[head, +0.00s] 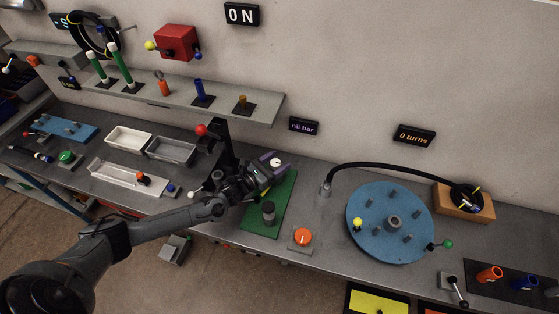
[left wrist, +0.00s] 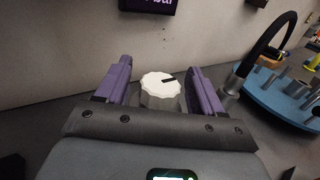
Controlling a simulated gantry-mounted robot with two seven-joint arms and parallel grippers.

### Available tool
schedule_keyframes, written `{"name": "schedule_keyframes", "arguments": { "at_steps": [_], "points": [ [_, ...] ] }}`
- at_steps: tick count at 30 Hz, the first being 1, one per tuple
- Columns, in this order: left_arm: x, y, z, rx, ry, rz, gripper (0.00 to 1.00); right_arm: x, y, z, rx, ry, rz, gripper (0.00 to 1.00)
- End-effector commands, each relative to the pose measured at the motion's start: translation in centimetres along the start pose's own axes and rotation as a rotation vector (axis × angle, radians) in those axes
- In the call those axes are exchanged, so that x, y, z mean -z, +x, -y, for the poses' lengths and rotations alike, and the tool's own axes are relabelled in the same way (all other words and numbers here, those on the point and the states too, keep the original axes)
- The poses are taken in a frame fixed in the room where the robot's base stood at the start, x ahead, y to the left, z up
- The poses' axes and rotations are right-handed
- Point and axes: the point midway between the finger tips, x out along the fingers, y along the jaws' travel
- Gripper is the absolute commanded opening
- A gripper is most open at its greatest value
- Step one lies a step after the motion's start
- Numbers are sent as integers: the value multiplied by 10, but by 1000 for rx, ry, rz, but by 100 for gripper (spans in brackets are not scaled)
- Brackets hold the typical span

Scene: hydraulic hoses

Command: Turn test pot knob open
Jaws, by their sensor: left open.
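The knob (head: 277,162) is white with a dark pointer line and sits at the back of the green plate (head: 283,199). It also shows in the left wrist view, as a white scalloped knob (left wrist: 160,84) on a grey cylinder. My left gripper (head: 277,167) is open, with its purple fingers on either side of the knob. In the left wrist view the fingers (left wrist: 159,88) stand apart from the knob, with a gap on each side. A dark cylinder (head: 268,212) stands at the front of the green plate. My right gripper is not in view.
A display reading "nil bar" (head: 303,126) is on the wall behind. An orange knob (head: 303,236) sits at the bench's front edge. A blue round turntable (head: 380,240) and a black hose (head: 400,167) are to the right. White and grey trays (head: 128,138) lie left.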

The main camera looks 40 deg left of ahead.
Motion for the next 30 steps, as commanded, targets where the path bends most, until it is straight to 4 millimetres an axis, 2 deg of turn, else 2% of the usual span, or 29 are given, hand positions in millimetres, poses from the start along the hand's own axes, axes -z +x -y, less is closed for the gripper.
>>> {"name": "schedule_keyframes", "arguments": {
  "at_steps": [9,15,21,30],
  "points": [
    [1,-55,0,2,1,-4,67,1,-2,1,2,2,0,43],
    [0,-82,0,1,1,-2,67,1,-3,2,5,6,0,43],
    [0,-94,0,0,0,0,67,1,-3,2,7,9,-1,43],
    [0,-96,0,0,0,1,67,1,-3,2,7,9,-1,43]
  ]
}}
